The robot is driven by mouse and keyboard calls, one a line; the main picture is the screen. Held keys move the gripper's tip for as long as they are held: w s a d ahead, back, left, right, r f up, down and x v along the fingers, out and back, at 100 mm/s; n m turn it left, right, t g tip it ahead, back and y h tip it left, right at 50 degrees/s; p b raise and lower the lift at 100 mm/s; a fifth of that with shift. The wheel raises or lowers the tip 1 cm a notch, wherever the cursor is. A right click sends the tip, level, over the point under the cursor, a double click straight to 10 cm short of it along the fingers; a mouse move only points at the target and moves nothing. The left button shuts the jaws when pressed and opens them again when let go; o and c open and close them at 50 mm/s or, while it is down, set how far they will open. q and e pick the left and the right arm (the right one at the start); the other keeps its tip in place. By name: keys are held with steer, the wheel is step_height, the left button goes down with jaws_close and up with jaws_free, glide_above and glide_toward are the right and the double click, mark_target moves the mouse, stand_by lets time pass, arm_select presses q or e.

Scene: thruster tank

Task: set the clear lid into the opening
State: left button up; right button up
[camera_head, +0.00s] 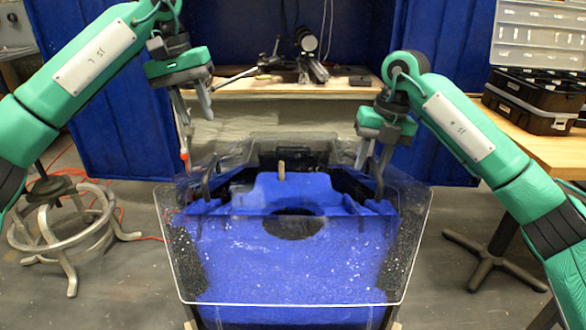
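The clear lid (418,240) is a see-through sheet with a pale bright rim. It shows in front of and over the blue tank (290,262), tilted toward me; I cannot tell what it rests on. The tank has a dark, rounded opening (292,225) visible through the lid. My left gripper (197,142) is above the lid's far left corner, its two fingers apart, with nothing seen between them. My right gripper (372,168) is by the lid's far right side, its fingers apart near a dark upright part. Whether it touches the lid is unclear.
A wooden bench (295,88) with dark equipment stands behind the tank. A black case (535,98) with an open clear lid is on the right-hand table (550,152). A grey metal stand (60,232) and red cables are on the floor at left.

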step_height(320, 180, up, 11)
steer(key=d, duration=0.2)
steer(key=shift+d+r, duration=0.15)
steer(key=shift+r, duration=0.05)
